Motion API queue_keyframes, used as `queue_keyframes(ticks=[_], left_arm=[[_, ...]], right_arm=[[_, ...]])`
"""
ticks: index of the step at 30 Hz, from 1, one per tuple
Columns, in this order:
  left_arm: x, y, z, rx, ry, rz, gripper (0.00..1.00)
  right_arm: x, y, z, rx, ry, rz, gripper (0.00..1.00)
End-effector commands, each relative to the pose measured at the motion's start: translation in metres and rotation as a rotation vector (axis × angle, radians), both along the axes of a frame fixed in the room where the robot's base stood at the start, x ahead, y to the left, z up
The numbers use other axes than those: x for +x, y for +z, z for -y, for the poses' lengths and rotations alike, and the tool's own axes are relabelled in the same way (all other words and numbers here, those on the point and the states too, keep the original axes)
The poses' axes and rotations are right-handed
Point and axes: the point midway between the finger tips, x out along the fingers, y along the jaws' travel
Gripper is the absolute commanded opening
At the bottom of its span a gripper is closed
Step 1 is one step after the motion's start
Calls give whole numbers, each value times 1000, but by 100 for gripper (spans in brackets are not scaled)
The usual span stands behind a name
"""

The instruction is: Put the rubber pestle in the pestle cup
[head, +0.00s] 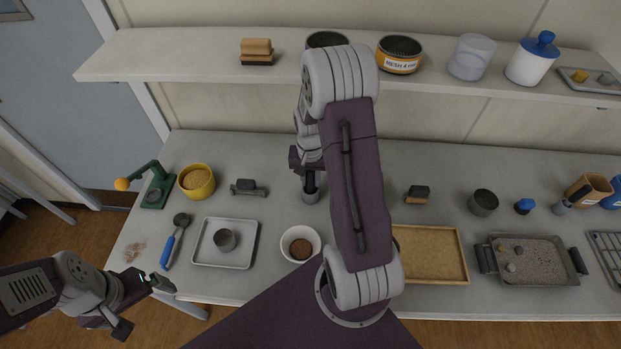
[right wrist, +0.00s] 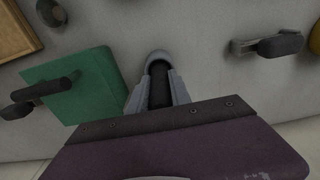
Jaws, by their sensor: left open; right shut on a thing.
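My right gripper (head: 309,172) is at the back middle of the table, partly covered by my own arm in the head view. It is shut on the rubber pestle, a dark upright piece (right wrist: 160,88) between the fingers in the right wrist view. A small grey cup (head: 311,197), which looks like the pestle cup, stands right below it. The pestle's lower end appears to be at or inside the cup's mouth; how deep I cannot tell. My left gripper (head: 141,306) is open and empty off the table's front left edge.
A green block (right wrist: 85,85) with a dark handle stands close beside the cup. A dark-handled tool (head: 248,187) lies left of it. A white bowl of soil (head: 301,257) and a metal tray (head: 206,258) are nearer the front. The shelf (head: 180,68) runs above.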

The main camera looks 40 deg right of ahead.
Motion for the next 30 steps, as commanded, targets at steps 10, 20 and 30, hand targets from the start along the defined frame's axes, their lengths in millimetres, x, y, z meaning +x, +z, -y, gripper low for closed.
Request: queue_keyframes(ticks=[10, 20, 30], left_arm=[[0, -2, 0, 0, 0, 0, 100], [0, 1, 0, 0, 0, 0, 100], [0, 3, 0, 0, 0, 0, 100]], right_arm=[[0, -3, 0, 1, 0, -1, 46], [0, 6, 0, -1, 0, 2, 46], [-2, 89, -3, -1, 1, 4, 46]])
